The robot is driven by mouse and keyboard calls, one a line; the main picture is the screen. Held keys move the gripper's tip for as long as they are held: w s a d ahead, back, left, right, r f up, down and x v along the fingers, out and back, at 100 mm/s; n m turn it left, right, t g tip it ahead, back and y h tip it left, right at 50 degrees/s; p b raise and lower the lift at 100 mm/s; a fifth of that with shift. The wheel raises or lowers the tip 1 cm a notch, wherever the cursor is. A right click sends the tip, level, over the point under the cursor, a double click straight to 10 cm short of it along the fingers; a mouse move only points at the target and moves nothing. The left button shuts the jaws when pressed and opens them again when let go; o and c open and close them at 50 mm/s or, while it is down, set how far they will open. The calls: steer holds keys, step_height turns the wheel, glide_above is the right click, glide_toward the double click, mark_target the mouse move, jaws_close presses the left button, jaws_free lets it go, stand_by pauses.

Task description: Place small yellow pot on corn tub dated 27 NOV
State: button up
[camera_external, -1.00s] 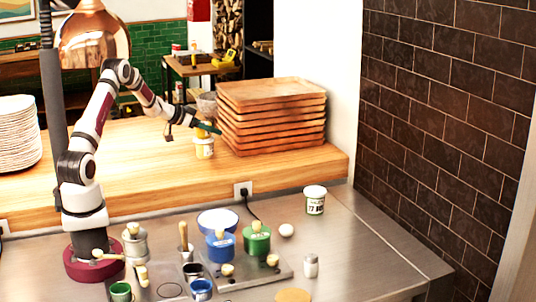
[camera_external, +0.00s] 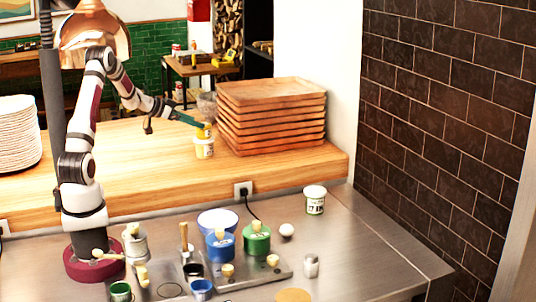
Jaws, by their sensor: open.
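A small yellow pot (camera_external: 206,131) appears to sit on top of a white tub with a yellow band (camera_external: 204,149) on the wooden counter, left of the stacked trays. The date on this tub is too small to read. My gripper (camera_external: 199,124), with dark green fingers, is open just above and to the left of the pot. The fingers overlap the pot's upper edge in the picture, so I cannot tell whether they touch it. Another white tub with a green label (camera_external: 315,201) stands at the right on the steel table; its lettering is not clear.
Stacked wooden trays (camera_external: 270,115) stand close to the right of the tub, with a grey bowl (camera_external: 207,106) behind. White plates (camera_external: 17,135) are at the far left. Blue (camera_external: 220,247) and green (camera_external: 257,239) lidded pots crowd the steel table. The counter's front middle is clear.

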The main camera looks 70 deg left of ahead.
steer(key=s+d+r+m+g+y, duration=0.1)
steer(key=d+r+g+y, duration=0.3)
steer(key=d+r, duration=0.65)
steer(key=s+d+f+m+g+h, duration=0.2)
steer(key=s+d+f+m+g, duration=0.1)
steer(key=s+d, duration=0.9)
steer(key=s+d+f+m+g+h, duration=0.1)
steer(key=s+d+f+m+g, duration=0.2)
steer(key=s+d, duration=1)
step_height(320, 180, down, 3)
steer(key=shift+d+f+g+h, duration=0.2)
steer(key=shift+d+g+h, duration=0.3)
steer(key=shift+g, duration=0.6)
